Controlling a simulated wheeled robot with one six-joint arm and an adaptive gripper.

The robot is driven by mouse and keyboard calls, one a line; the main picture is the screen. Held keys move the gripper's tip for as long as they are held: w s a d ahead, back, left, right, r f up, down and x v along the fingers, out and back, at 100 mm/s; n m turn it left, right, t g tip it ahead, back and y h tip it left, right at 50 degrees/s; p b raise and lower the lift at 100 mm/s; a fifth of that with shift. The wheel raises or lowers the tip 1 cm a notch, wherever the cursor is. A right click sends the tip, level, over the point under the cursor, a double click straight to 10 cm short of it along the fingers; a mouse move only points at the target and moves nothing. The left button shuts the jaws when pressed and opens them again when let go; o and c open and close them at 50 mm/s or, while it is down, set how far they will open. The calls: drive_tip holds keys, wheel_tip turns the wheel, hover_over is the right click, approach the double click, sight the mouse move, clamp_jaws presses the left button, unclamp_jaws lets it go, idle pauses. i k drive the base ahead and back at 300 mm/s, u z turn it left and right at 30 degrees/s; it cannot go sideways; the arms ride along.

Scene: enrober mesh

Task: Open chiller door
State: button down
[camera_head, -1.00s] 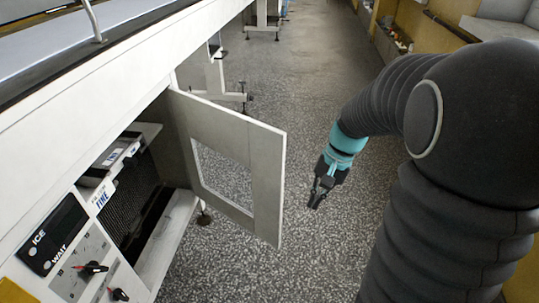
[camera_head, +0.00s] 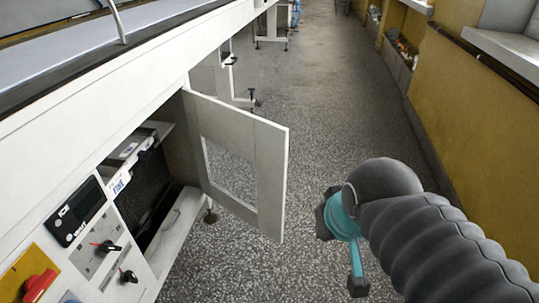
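The chiller door (camera_head: 268,170) is a pale framed panel with a rectangular window opening. It stands swung out from the white machine, hinged at its far side, with its free edge out over the floor. The compartment (camera_head: 150,190) behind it is exposed, showing a dark mesh and a pale ledge. My gripper (camera_head: 325,214), dark beside a teal collar, is to the right of the door's free edge and apart from it. I see nothing held.
The control panel (camera_head: 95,245) with knobs, a display and a red switch is at the lower left. The machine's long white body (camera_head: 140,75) overhangs the compartment. Grey speckled floor (camera_head: 330,110) is clear ahead. A yellow wall (camera_head: 475,130) with a ledge runs along the right.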

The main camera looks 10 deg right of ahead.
sight(264, 143)
drive_tip(key=k, duration=1.05)
drive_tip(key=z, duration=0.7)
drive_tip(key=i, duration=1.1)
drive_tip(key=u, duration=0.2)
